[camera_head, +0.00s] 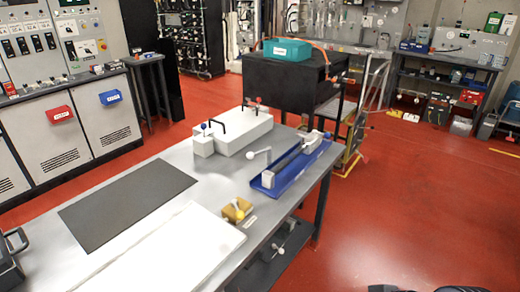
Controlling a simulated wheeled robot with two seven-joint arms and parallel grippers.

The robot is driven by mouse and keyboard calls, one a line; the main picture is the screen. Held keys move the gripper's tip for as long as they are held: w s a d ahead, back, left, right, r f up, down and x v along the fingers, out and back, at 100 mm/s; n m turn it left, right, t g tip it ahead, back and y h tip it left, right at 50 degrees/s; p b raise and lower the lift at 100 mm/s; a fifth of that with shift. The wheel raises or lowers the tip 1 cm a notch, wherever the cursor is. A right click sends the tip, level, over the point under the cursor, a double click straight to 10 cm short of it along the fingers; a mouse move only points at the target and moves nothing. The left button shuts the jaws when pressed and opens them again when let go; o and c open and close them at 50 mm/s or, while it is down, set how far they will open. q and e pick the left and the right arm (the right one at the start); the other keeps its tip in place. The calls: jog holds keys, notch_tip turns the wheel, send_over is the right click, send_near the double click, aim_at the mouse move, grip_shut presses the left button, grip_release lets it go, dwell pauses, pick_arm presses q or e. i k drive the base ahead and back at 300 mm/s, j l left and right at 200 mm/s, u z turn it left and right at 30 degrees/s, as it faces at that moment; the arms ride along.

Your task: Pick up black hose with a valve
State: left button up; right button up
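I cannot pick out a black hose with a valve for certain. A long dark bar-like piece (290,157) with light grey ends lies in a blue tray (262,186) at the right end of the grey worktable (187,162). A small pale piece (277,248) is on the dark shelf under the table, too small to identify. A yellow-brown block with a yellow knob (237,210) sits near the table's front right edge. Neither of my grippers can be made out in the head view.
A white box with a black handle (234,132) stands at the table's back. A dark mat (128,203) and a white panel (165,250) lie on the table. A black cabinet (285,80) carries a teal case (288,50).

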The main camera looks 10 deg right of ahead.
aim_at(268, 181)
jog(key=i+l+u, duration=0.1)
jog(key=u, duration=0.35)
jog(key=l+u, duration=0.25)
jog(key=u, duration=0.15)
jog(key=i+l+u, duration=0.1)
jog(key=l+u, duration=0.15)
jog(key=u, duration=0.2)
jog(key=l+u, duration=0.2)
jog(key=u, duration=0.2)
jog(key=l+u, duration=0.25)
jog(key=u, duration=0.2)
jog(key=k+l+u, duration=0.2)
jog(key=l, duration=0.4)
jog(key=k+l+u, duration=0.2)
jog(key=l, duration=0.4)
jog(key=k+l+u, duration=0.2)
jog(key=l, duration=0.3)
jog(key=k+l+u, duration=0.2)
jog(key=k+l, duration=0.15)
jog(key=l, duration=0.15)
jog(key=k+l+u, duration=0.15)
jog(key=k+l, duration=0.45)
jog(key=l, duration=0.15)
jog(key=k+l, duration=0.25)
jog(key=l, duration=0.15)
